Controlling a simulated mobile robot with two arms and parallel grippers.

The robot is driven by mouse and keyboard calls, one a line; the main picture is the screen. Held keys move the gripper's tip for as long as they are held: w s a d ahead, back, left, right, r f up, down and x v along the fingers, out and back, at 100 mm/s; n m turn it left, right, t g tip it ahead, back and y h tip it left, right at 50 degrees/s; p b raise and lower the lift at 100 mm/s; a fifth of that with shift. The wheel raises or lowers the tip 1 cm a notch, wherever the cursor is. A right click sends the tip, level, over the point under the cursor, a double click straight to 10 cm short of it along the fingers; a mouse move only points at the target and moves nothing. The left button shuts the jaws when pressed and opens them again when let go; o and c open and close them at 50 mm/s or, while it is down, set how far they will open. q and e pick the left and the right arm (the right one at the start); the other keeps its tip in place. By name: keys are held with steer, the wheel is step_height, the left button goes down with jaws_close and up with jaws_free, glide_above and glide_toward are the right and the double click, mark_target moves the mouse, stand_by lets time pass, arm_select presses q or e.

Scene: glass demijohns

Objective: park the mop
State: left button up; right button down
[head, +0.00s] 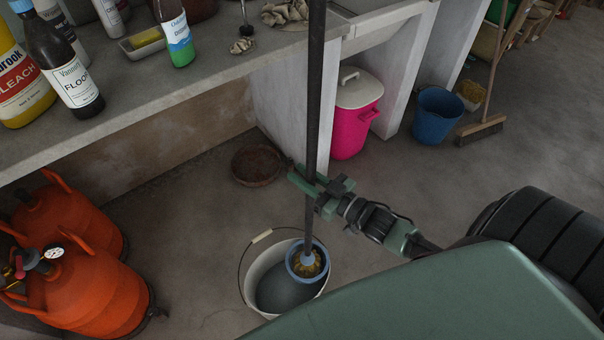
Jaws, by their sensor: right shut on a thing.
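The mop has a long dark pole (315,95) that runs upright from the top edge of the head view down to a bucket. My right gripper (316,187) is shut on the pole, low down, above the mop's lower end. The pale bucket (260,262) stands on the floor, its wire handle leaning to the left. A blue wringer cup (292,262) sits at the bucket's right side. The yellowish mop head (307,264) shows inside the cup; how deep it sits I cannot tell. My left gripper is not in view.
Orange gas cylinders (85,290) stand at the lower left. A counter (150,95) with bottles runs above. A pink lidded bin (355,120), blue bucket (435,115) and broom (480,130) stand at the back right. A brown round dish (257,165) lies on the floor behind the bucket.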

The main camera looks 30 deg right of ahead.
steer(key=shift+w+f, duration=0.1)
steer(key=shift+f, duration=0.25)
steer(key=shift+w+a+f, duration=0.1)
steer(key=shift+w, duration=0.7)
steer(key=c, duration=1.1)
jaws_free()
steer(key=shift+c, duration=0.2)
steer(key=v, duration=0.7)
steer(key=shift+s+b, duration=0.35)
steer(key=shift+s, duration=0.05)
